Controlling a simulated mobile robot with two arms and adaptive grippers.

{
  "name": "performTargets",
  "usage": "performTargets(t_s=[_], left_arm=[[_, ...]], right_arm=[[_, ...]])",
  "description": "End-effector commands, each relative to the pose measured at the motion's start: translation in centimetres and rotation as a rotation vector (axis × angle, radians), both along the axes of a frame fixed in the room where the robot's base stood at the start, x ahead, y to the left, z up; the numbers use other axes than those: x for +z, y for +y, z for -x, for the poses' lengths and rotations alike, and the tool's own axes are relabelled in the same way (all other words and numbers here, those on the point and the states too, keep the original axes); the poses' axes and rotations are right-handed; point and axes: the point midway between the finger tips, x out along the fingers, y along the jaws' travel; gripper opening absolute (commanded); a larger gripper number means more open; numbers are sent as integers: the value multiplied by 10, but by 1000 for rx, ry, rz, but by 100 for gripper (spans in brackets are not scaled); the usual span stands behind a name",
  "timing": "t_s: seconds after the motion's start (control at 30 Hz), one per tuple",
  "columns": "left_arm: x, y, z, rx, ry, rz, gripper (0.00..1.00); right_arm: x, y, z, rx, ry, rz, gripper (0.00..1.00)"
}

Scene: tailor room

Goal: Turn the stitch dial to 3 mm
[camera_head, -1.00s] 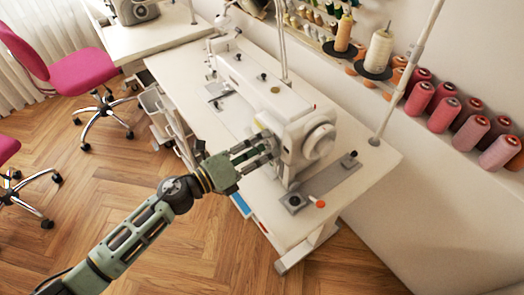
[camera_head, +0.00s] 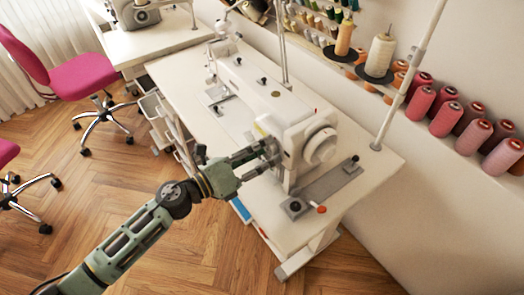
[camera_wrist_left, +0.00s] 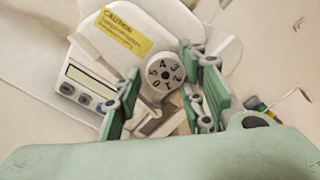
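The stitch dial (camera_wrist_left: 164,75) is a round pale disc with dark digits on the sewing machine (camera_head: 290,112). In the left wrist view its 4 and 3 are at the top, 2 at the right and 5 at the left. My left gripper (camera_head: 270,150) is at the machine's near side, in front of the dial, which it hides in the head view. In the left wrist view the green fingers of this gripper (camera_wrist_left: 160,75) are spread, one on each side of the dial, with a visible gap at the left finger. Contact on the right cannot be told. My right gripper is not in view.
A yellow caution label (camera_wrist_left: 124,31) is above the dial, and a small display panel with buttons (camera_wrist_left: 87,85) is to its left. The machine's handwheel (camera_head: 321,146) is close to the right. The white table (camera_head: 175,72) has open drawers (camera_head: 160,118) below its left edge.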

Motion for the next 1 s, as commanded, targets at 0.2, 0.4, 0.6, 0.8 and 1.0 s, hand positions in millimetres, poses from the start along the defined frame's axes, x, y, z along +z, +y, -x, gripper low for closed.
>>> performTargets(t_s=[0.2,0.4,0.6,0.8,1.0], left_arm=[[-6,1,1,-1,8,-6,43],[-3,1,1,1,5,-2,43],[-3,15,11,2,7,-1,43],[-3,40,30,0,7,-2,43],[-4,59,44,-1,7,-3,43]], right_arm=[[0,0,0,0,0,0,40],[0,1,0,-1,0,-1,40],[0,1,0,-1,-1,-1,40],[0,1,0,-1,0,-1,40],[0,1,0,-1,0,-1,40]])
